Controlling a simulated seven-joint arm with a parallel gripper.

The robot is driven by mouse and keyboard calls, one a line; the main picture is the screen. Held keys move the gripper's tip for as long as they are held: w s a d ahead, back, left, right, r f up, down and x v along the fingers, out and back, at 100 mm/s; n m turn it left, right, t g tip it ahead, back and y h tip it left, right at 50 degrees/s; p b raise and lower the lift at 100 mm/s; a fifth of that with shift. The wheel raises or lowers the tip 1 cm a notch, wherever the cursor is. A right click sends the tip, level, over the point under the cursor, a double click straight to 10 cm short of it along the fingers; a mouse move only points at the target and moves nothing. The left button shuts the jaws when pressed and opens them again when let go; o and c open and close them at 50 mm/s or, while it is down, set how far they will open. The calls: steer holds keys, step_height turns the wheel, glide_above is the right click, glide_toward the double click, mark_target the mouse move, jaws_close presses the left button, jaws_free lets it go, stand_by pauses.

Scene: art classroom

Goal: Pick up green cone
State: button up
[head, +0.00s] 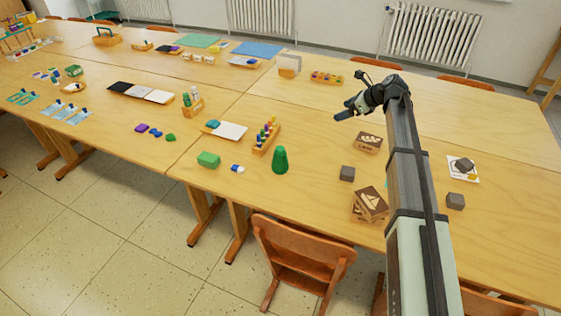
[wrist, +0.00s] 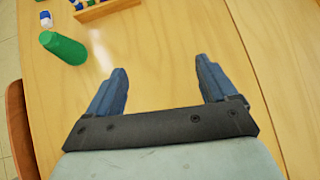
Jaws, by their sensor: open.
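The green cone (head: 280,161) stands upright near the front edge of the table, left of my arm, in the head view. In the wrist view the green cone (wrist: 64,47) shows at the upper left, outside the jaws and apart from them. My gripper (head: 345,110) is above the table, right of and farther back than the cone. In the wrist view my gripper (wrist: 162,80) has its two blue fingers wide apart, with only bare table between them.
A wooden rack of coloured pegs (head: 266,136) stands close behind the cone. A green block (head: 208,159) and a small blue-white piece (head: 237,169) lie to its left. A chair (head: 302,250) stands in front.

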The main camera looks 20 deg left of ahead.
steer(key=s+a+r+n+g, duration=0.1)
steer(key=s+a+n, duration=0.1)
steer(key=s+a, duration=0.5)
steer(key=s+a+r+n+g, duration=0.15)
steer(key=s+a, duration=0.25)
steer(key=a, duration=0.6)
steer(key=n+h, duration=0.7)
steer(key=n, duration=2.8)
glide_above(279, 154)
steer(key=w+d, duration=0.2)
steer(key=f, duration=0.2)
steer(key=a+f, duration=0.1)
steer(key=f, duration=0.7)
steer(key=a+f, duration=0.1)
steer(key=f, duration=0.3)
steer(key=shift+a+f, duration=0.25)
steer(key=shift+a, duration=0.1)
